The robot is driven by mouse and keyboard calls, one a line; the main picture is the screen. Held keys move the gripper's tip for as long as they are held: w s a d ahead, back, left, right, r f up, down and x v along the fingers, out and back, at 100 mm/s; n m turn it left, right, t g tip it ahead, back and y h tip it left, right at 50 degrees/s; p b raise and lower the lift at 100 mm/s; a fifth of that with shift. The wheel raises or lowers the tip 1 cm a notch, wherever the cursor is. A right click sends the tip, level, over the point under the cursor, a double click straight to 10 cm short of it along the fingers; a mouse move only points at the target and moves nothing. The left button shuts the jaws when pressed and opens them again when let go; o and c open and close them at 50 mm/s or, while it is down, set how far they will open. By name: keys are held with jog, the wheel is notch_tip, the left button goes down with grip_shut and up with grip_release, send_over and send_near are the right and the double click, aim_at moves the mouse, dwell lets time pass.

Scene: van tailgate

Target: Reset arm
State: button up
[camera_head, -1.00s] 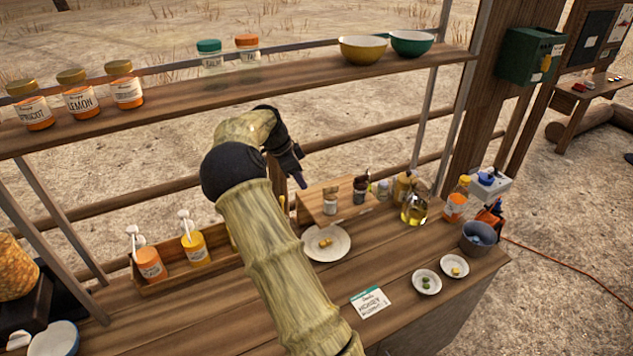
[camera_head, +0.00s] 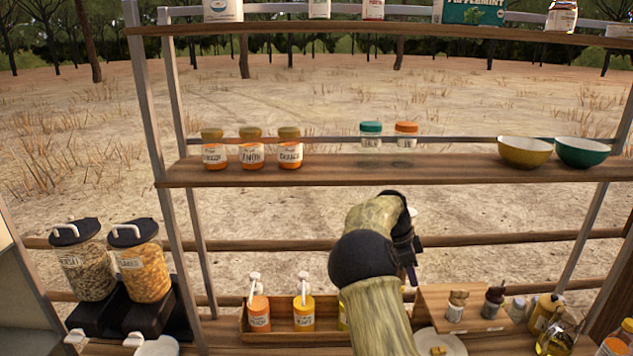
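My arm rises from the bottom of the picture, right of centre, and bends near its dark joint. My gripper (camera_head: 409,262) is at the end, dark and pointing down, above the back of the counter near the small wooden riser (camera_head: 432,296). It is seen from the side and partly behind my arm, so the gap between its fingers does not show. I see nothing hanging from it. The white plate (camera_head: 455,341) with small yellow pieces is below and to its right.
A shelf (camera_head: 330,172) with jars and two bowls (camera_head: 525,151) runs behind my arm. A wooden box (camera_head: 280,334) with pump bottles stands left of my arm. Small bottles (camera_head: 493,302) and an oil bottle (camera_head: 560,338) stand to the right. Two dispensers (camera_head: 141,262) stand at far left.

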jog(key=s+a+n+t+y, duration=0.1)
jog(key=s+a+n, duration=0.4)
jog(key=s, duration=0.5)
jog(key=s+a+f+n+t+y, duration=0.1)
jog(key=s+a+n, duration=0.4)
jog(key=s+n, duration=0.3)
jog(key=s+a+n+t+y, duration=0.1)
jog(key=s+a+n, duration=0.4)
jog(key=s, duration=0.6)
jog(key=shift+s+a+f+n+t+y, duration=0.2)
jog(key=shift+s+a+n+t+y, duration=0.25)
jog(key=shift+n, duration=0.65)
jog(key=shift+w+d, duration=0.15)
